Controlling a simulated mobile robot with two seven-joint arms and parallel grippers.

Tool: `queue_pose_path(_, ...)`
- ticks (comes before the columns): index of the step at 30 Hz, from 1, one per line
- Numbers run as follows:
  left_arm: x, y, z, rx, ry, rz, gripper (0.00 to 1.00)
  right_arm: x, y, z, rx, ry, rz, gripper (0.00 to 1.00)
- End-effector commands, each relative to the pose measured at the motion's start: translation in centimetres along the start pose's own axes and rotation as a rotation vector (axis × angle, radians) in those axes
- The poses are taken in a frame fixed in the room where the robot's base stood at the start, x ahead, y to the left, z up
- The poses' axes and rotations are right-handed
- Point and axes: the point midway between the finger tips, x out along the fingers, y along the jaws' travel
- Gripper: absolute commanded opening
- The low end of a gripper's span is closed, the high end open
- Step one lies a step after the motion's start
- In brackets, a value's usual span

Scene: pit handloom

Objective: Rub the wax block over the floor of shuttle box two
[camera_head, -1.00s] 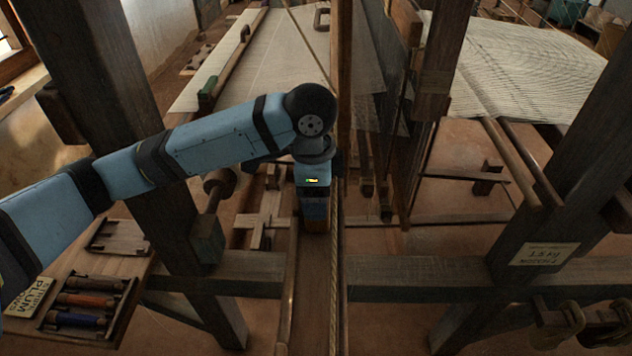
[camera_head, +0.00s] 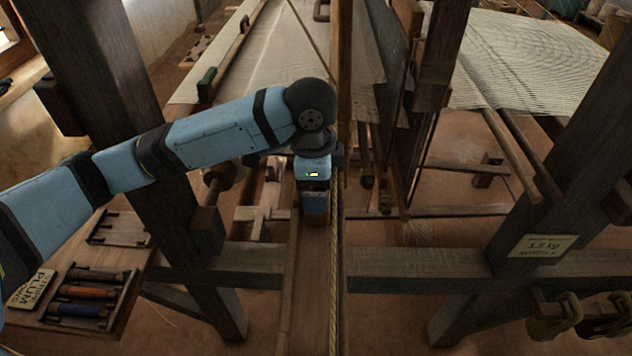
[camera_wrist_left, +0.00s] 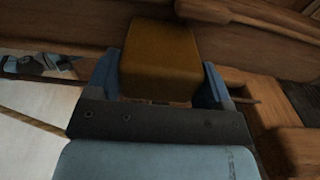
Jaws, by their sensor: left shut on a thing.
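My left gripper (camera_head: 314,203) reaches down over a long, narrow wooden channel, the shuttle box floor (camera_head: 308,265), near the picture's middle. In the left wrist view, my left gripper (camera_wrist_left: 160,80) is shut on the amber-brown wax block (camera_wrist_left: 160,55), with a blue finger on each side. In the head view only a thin lower edge of the wax block (camera_head: 314,217) shows beneath the fingers. It is at or just above the channel floor; I cannot tell whether it touches. No number on the box is readable. My right gripper is not in view.
A twisted cord (camera_head: 335,260) runs along the channel's right side. Dark loom posts (camera_head: 110,110) stand left and right, with a crossbeam (camera_head: 420,272) between. A tray of bobbins (camera_head: 90,292) lies at left.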

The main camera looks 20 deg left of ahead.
Motion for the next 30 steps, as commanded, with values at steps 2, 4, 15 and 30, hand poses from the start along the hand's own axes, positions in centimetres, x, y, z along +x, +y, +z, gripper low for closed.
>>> queue_pose_path(2,0.1,0.0,0.0,0.0,0.0,0.0,0.54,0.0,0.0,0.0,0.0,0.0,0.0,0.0)
queue_pose_path(4,0.2,0.0,0.0,0.0,0.0,0.0,0.54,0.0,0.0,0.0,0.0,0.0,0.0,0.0)
queue_pose_path(15,0.4,0.2,0.0,0.0,0.0,0.0,0.54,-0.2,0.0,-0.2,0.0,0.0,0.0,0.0)
queue_pose_path(30,0.4,4.0,0.1,0.001,-0.002,0.003,0.54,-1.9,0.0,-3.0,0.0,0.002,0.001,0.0)
